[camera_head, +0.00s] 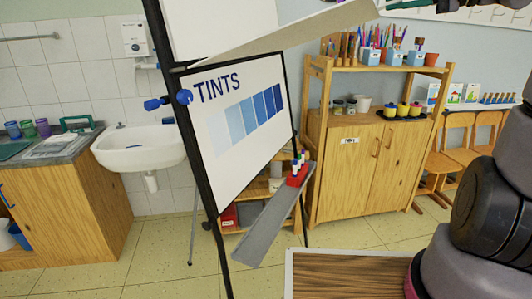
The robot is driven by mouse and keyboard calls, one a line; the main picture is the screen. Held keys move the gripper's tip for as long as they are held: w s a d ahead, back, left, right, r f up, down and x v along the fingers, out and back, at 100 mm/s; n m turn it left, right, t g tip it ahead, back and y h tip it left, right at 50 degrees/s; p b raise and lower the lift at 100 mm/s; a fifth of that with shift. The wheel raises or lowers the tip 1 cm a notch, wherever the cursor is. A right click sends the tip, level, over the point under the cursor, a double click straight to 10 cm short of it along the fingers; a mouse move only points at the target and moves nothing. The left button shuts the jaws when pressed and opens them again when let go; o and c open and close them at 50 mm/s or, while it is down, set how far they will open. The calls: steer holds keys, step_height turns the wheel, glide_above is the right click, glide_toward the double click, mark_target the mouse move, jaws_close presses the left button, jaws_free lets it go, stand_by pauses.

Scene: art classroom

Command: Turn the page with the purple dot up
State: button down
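A flip chart stands at the centre-left in a dark frame. Its facing page (225,145) reads "TINTS" above a row of blue swatches running from pale to dark. Above it a pale sheet (290,38) sticks out from the chart toward the upper right, seen almost edge-on. A white panel (215,22) shows above this sheet. No purple dot is visible. A small dark part of my gripper (435,5) shows at the top edge, near the sheet's far right end. Its fingers are mostly cut off, so its grip cannot be made out.
A grey tray (265,220) juts from the chart's lower edge, with a red marker holder (297,178) at its end. A blue knob (183,97) sits on the frame. A wooden cabinet (345,175) stands behind right, a sink (138,150) left. Tiled floor is clear at lower left.

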step_height(320, 180, up, 7)
steer(key=w+a, duration=0.1)
steer(key=a, duration=0.1)
steer(key=shift+a+f, duration=0.15)
steer(key=shift+a, duration=0.2)
steer(key=w+a+r, duration=0.2)
steer(key=a+r, duration=0.3)
steer(key=r, duration=0.2)
steer(key=shift+r, duration=0.4)
stand_by(0.5)
steer(key=w+a+r, duration=0.2)
steer(key=a+r, duration=0.4)
steer(key=shift+a+r, duration=0.25)
stand_by(0.7)
steer(key=shift+w, duration=0.1)
steer(key=w+a+r, duration=0.2)
steer(key=a+r, duration=0.3)
steer(key=a, duration=0.2)
steer(key=shift+w+a, duration=0.3)
steer(key=shift+w, duration=0.05)
stand_by(0.3)
